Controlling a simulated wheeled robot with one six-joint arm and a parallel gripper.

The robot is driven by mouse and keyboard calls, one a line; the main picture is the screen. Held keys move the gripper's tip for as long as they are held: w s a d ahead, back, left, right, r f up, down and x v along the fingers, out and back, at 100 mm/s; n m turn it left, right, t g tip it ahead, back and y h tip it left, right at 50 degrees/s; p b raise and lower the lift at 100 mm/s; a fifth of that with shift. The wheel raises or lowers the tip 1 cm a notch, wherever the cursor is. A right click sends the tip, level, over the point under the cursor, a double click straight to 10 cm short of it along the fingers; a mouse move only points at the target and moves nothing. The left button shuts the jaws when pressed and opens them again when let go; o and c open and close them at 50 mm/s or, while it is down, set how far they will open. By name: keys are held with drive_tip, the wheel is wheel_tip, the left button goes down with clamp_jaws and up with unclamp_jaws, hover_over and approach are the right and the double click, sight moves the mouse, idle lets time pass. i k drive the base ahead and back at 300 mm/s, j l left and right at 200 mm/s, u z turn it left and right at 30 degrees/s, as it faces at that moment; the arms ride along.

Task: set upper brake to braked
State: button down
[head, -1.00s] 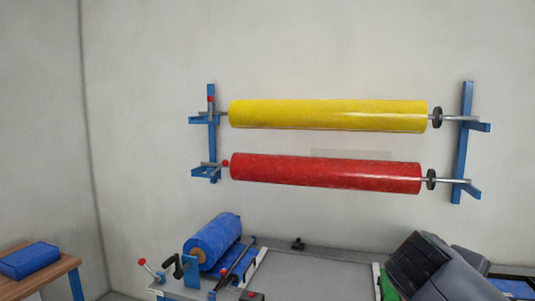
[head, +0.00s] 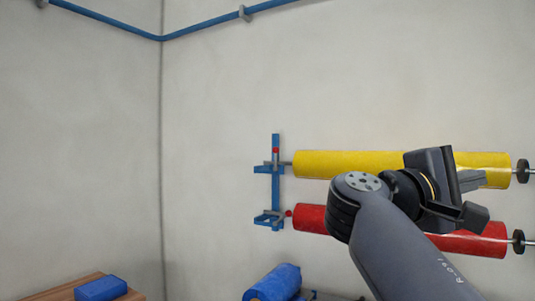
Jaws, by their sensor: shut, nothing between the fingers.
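The upper brake (head: 276,152) is a short lever with a red knob on the left end of the upper bracket. Its lever stands upright against the blue wall post (head: 276,190), beside the left end of the yellow roll (head: 350,163). The lower brake's red knob (head: 288,213) sits out to the right, next to the left end of the red roll (head: 312,217). My gripper (head: 476,180) is shut and empty. It is raised in front of the right part of the yellow roll, well right of the upper brake, and hides parts of both rolls.
A blue roll (head: 272,284) shows at the bottom edge. A wooden table (head: 75,290) with a blue block (head: 101,288) stands at the lower left. A blue pipe (head: 205,27) runs high along the walls. The wall left of the post is bare.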

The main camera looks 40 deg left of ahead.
sight(275, 149)
drive_tip(key=i+j, duration=0.2)
drive_tip(key=j, duration=0.35)
drive_tip(key=i+j+u, duration=0.1)
drive_tip(key=j, duration=0.4)
drive_tip(key=i+j, duration=0.35)
drive_tip(key=j, duration=0.15)
drive_tip(key=i+j, duration=0.2)
drive_tip(key=j, duration=0.35)
drive_tip(key=i+j+u, duration=0.1)
drive_tip(key=i+j, duration=0.15)
drive_tip(key=j, duration=0.25)
drive_tip(key=i+j, duration=0.25)
drive_tip(key=j, duration=0.25)
drive_tip(key=i+j+u, duration=0.1)
drive_tip(key=i+j, duration=0.15)
drive_tip(key=j, duration=0.25)
drive_tip(key=i+j, duration=0.25)
drive_tip(key=j, duration=0.2)
